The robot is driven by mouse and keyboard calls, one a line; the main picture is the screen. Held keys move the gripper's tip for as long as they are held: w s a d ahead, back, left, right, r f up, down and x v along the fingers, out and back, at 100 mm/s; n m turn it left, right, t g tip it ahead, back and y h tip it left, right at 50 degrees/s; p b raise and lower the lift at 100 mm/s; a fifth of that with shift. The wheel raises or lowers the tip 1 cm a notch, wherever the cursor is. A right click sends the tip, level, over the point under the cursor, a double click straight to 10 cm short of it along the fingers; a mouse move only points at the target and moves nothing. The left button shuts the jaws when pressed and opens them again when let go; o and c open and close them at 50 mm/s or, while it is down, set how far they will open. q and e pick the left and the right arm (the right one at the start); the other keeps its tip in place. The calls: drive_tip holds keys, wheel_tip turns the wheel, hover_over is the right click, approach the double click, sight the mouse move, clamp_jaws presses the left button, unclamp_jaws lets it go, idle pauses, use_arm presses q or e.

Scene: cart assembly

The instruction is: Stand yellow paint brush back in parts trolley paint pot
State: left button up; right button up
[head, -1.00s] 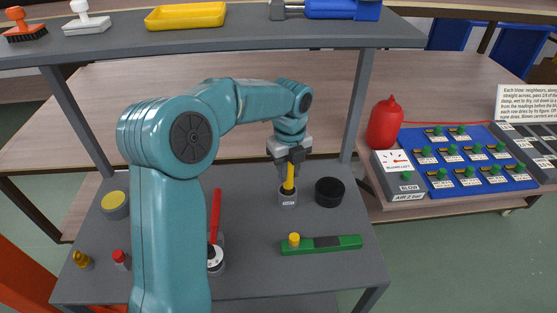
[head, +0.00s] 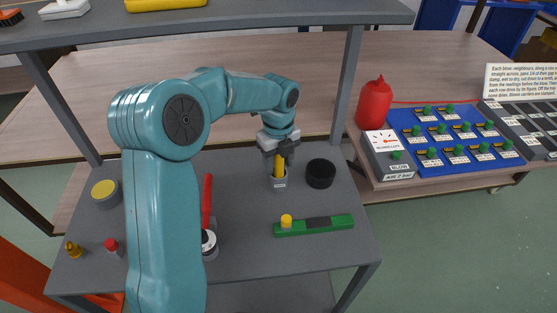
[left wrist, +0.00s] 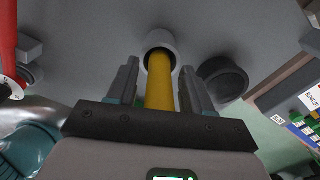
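The yellow paint brush (head: 279,168) stands upright with its lower end inside the small grey paint pot (head: 280,184) on the trolley top. In the left wrist view the brush (left wrist: 160,82) runs down into the round mouth of the pot (left wrist: 161,40). My left gripper (head: 280,157) is above the pot, with its fingers on either side of the brush. In the left wrist view the fingers (left wrist: 160,72) are spread, with narrow gaps between them and the brush. The brush's bottom end is hidden in the pot. My right gripper is not in view.
A black round cup (head: 321,174) stands just right of the pot. A green bar with a yellow knob (head: 314,226) lies in front. A red-handled tool (head: 207,200) is to the left, partly behind my arm. An upper shelf (head: 240,30) spans the back.

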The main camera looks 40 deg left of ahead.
use_arm(q)
wheel_tip(320, 180, up, 8)
drive_tip(key=shift+f+p, duration=0.15)
drive_tip(key=shift+p, duration=0.25)
drive_tip(key=shift+d+f, duration=0.1)
idle(0.5)
